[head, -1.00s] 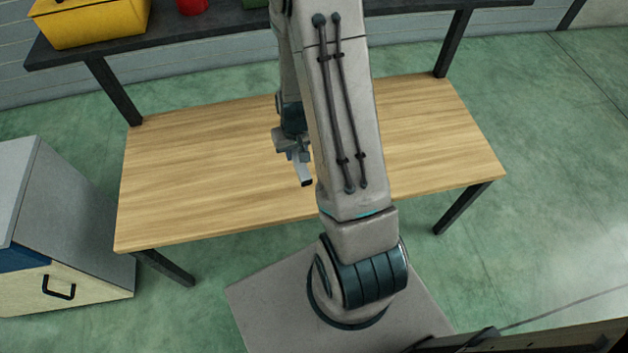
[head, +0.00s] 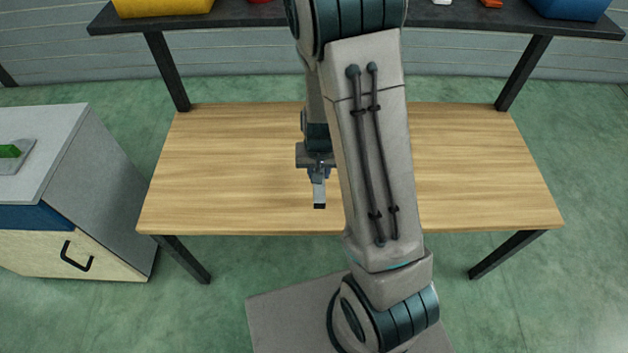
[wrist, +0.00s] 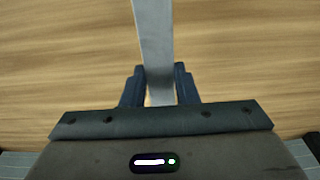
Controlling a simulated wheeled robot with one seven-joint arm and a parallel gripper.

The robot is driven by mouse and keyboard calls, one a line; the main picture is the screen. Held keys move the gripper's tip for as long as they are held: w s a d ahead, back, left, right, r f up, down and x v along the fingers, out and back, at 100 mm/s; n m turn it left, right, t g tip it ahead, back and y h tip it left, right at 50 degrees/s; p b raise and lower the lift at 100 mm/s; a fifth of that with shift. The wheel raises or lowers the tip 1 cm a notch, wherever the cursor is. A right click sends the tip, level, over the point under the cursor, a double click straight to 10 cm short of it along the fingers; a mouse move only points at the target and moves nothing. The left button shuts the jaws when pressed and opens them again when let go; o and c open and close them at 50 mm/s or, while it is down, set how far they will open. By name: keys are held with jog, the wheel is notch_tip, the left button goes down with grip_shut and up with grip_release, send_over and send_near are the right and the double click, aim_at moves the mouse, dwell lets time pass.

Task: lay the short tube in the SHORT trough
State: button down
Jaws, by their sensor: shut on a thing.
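My gripper (head: 317,172) is shut on a light grey, straight tube (head: 319,194), which points down and toward the table's near side in the head view. In the wrist view the tube (wrist: 154,40) runs up from between the two dark fingers of my gripper (wrist: 160,82) and leaves the frame at the top. The tube's full length cannot be told. Gripper and tube are over the wooden table (head: 230,160); the exact height is unclear. I see no trough in these frames.
A grey cabinet (head: 100,165) stands left of the table, with a green piece (head: 9,151) on a grey plate on its top. A dark shelf (head: 250,17) behind carries a yellow bin (head: 165,6) and a blue bin (head: 570,8). The visible tabletop is bare.

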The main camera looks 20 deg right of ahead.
jog(key=shift+w+a+f, duration=0.55)
jog(key=shift+w+a, duration=0.05)
jog(key=shift+a, duration=0.2)
jog(key=shift+f, duration=0.25)
jog(key=shift+f+b, duration=0.6)
jog(key=shift+f, duration=1.2)
jog(key=shift+f, duration=0.1)
jog(key=shift+f, duration=0.15)
jog(key=c, duration=1.1)
grip_release()
jog(key=shift+r, duration=0.2)
